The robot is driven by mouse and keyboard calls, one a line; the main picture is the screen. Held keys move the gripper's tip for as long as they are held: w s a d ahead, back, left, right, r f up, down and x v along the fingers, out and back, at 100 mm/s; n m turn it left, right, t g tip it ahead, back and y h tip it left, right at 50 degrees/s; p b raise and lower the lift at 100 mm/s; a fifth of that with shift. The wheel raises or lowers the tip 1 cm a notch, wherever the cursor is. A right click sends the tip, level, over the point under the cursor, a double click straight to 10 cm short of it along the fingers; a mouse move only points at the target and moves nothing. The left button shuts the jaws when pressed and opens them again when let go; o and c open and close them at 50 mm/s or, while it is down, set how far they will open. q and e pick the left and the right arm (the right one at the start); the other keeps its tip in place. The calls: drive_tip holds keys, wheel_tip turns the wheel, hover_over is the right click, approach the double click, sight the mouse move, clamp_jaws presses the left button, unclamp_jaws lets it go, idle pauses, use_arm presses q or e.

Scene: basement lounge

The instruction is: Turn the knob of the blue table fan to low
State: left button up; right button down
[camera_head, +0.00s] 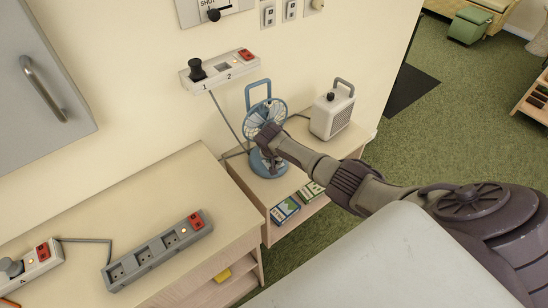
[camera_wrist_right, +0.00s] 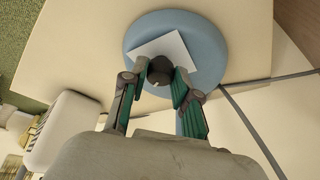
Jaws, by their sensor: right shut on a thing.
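The blue table fan (camera_head: 267,165) stands on a low wooden side table against the wall, its cage and top handle facing the room. In the right wrist view its round blue base (camera_wrist_right: 145,30) carries a pale plate and a dark round knob (camera_wrist_right: 160,66). My right gripper (camera_wrist_right: 159,76) has its two fingertips closed on either side of the knob, touching it. In the head view my right gripper (camera_head: 270,158) is in front of the fan and hides part of its base and the knob. The knob's setting cannot be read. My left gripper is not in view.
A cream heater-like box (camera_head: 332,112) with a handle stands right of the fan on the side table (camera_head: 240,172). Books (camera_head: 285,210) lie on its shelf. A grey power strip (camera_head: 157,250) lies on the nearer cabinet. A wall socket bar (camera_head: 222,70) hangs above; a cable runs down behind the fan.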

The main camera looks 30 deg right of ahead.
drive_tip(key=shift+m, duration=0.3)
idle(0.4)
drive_tip(key=c, duration=0.9)
unclamp_jaws()
drive_tip(key=shift+o, duration=0.2)
drive_tip(key=v, duration=1.2)
drive_tip(key=shift+w, duration=0.2)
